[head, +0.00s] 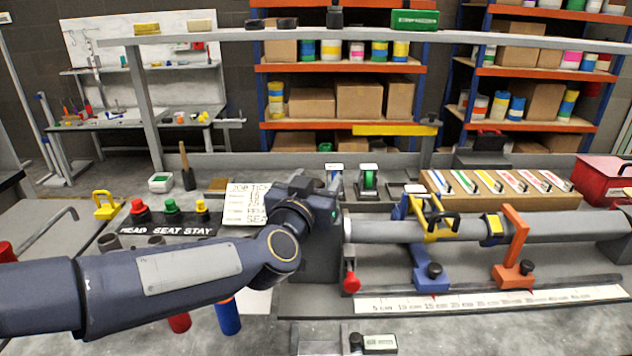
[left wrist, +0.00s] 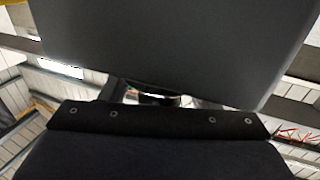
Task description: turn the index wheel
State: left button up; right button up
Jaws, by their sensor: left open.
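My left arm comes in from the left in the head view. Its gripper (head: 316,190) is open, at the upper left of a dark grey headstock block (head: 318,252) at the left end of the long grey tube (head: 378,229). I cannot make out the index wheel; my wrist and gripper cover part of the block. In the left wrist view a large dark surface (left wrist: 170,45) fills the top, close above the black gripper body. The fingertips do not show clearly, and I cannot tell whether they touch anything. My right gripper is not in view.
A blue clamp (head: 424,267) and an orange clamp (head: 512,245) stand along the tube. A red-knobbed lever (head: 351,283) is right of the block. A button panel (head: 168,229) and a job card (head: 245,203) lie left. A scale strip (head: 490,298) runs in front.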

pick_arm(q)
jog(key=c, duration=1)
jog(key=shift+r+n+y+p, duration=0.15)
jog(key=shift+n+y+p, duration=0.15)
jog(key=shift+y+p, duration=0.35)
jog(key=n+y+p, duration=0.3)
jog(key=y+p, duration=0.2)
jog(key=shift+a+r+n+t+y, duration=0.1)
jog(key=shift+a+n+t+y, duration=0.15)
jog(key=shift+n+t, duration=0.15)
jog(key=n+y+p, duration=0.1)
jog(key=y, duration=0.1)
jog(key=n+g+y+p, duration=0.1)
jog(key=n+y, duration=0.1)
jog(key=n+y+p, duration=0.1)
jog(key=y+p, duration=0.1)
jog(key=shift+s+a+g+y, duration=0.1)
jog(key=shift+a+g+y, duration=0.2)
jog(key=shift+g, duration=0.1)
jog(key=shift+s+a+f+n+g+y+p, duration=0.15)
jog(key=shift+n+g+y+p, duration=0.4)
jog(key=shift+n+g+y, duration=0.4)
jog(key=shift+a+f+n+g+y+p, duration=0.15)
jog(key=shift+n+g+y+p, duration=0.45)
jog(key=shift+n+y, duration=0.65)
jog(key=shift+y, duration=0.3)
